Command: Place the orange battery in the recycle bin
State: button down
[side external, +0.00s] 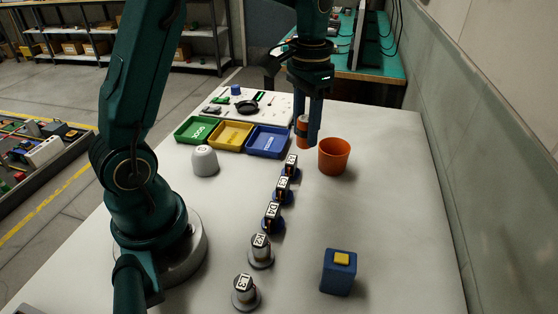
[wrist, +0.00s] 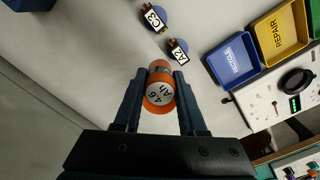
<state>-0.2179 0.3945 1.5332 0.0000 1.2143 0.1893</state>
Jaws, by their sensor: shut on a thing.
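The orange battery (wrist: 158,86), with a pale lettered end, is between the two fingers of my gripper (wrist: 160,78), which is shut on it. In the side external view the battery (side external: 302,132) is partly hidden by my gripper's fingers (side external: 309,138) and looks upright. The recycle bin is a shallow blue tray (side external: 267,153), to the left of my gripper in the side view. In the wrist view the blue bin (wrist: 217,63), marked RECYCLE, is to the upper right, apart from the battery.
An orange cup (side external: 334,156) stands just right of my gripper. Several labelled parts on round bases run down the table, including A2 (wrist: 178,50) and C3 (wrist: 154,18). Yellow (side external: 231,149) and green trays (side external: 195,142) adjoin the bin. A blue block (side external: 338,278) stands near the front.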

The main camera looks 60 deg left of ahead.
jog(key=shift+s+a+r, duration=0.1)
jog(key=shift+a+r, duration=0.1)
jog(key=shift+a, duration=0.1)
jog(key=shift+a+r+m, duration=0.15)
jog(key=shift+a+m, duration=0.05)
jog(key=shift+m, duration=0.7)
jog(key=s+a+n, duration=0.1)
jog(key=s+a, duration=0.4)
jog(key=a, duration=0.5)
jog(key=s+a, duration=0.4)
jog(key=a, duration=0.6)
send_over(269, 144)
notch_tip(269, 144, down, 6)
jog(key=shift+s+f, duration=0.1)
jog(key=shift+f, duration=2.1)
jog(key=shift+f, duration=0.15)
jog(key=shift+c, duration=2.4)
grip_release()
